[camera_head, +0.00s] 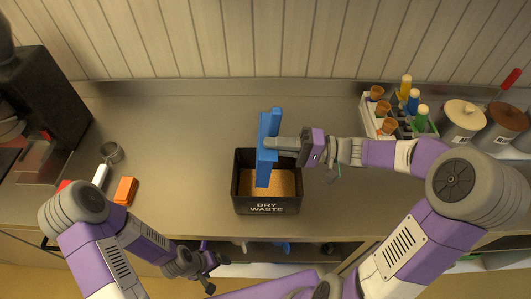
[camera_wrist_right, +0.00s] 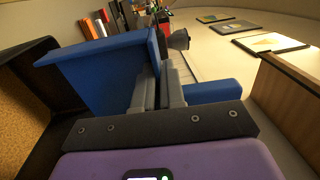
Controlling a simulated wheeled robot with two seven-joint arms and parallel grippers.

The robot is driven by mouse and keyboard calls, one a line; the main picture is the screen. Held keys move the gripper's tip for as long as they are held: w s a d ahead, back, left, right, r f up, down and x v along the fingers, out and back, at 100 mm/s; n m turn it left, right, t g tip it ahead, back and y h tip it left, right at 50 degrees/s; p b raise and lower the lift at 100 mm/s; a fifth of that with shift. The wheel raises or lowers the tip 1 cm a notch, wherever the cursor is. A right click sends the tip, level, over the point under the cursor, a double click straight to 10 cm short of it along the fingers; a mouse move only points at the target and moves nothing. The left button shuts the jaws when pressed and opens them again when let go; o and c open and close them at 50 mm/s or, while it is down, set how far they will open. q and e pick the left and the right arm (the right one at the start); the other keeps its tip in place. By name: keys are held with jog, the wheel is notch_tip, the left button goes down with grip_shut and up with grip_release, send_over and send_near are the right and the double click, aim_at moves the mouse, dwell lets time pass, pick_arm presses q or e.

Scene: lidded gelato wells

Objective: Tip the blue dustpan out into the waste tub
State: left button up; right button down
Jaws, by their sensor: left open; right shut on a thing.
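The blue dustpan (camera_head: 264,160) is tilted steeply, nearly on edge, above the black waste tub (camera_head: 240,205), which is labelled DRY WASTE. My right gripper (camera_head: 278,144) is shut on the dustpan and comes in from the right. In the right wrist view, the dustpan (camera_wrist_right: 105,75) runs across the gripper's fingers (camera_wrist_right: 160,88). The tub's inside shows brown at the bottom; I cannot tell whether that is waste or a liner. Whether anything is left on the dustpan is hidden. My left gripper (camera_head: 207,272) is open and empty, low at the counter's front edge.
A rack with cones and bottles (camera_head: 372,122) and lidded wells (camera_head: 461,118) are on the right. The counter behind the tub is clear.

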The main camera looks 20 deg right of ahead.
jog(key=d+y+b, duration=0.1)
jog(key=b, duration=0.1)
jog(key=s+d+f+t+y+b, duration=0.1)
jog(key=d+y+b, duration=0.1)
jog(key=d+f+y+b, duration=0.1)
jog(key=y+b, duration=0.1)
jog(key=shift+s+d+t, duration=0.15)
jog(key=shift+d+t, duration=0.05)
jog(key=shift+t, duration=0.1)
dwell(1.9)
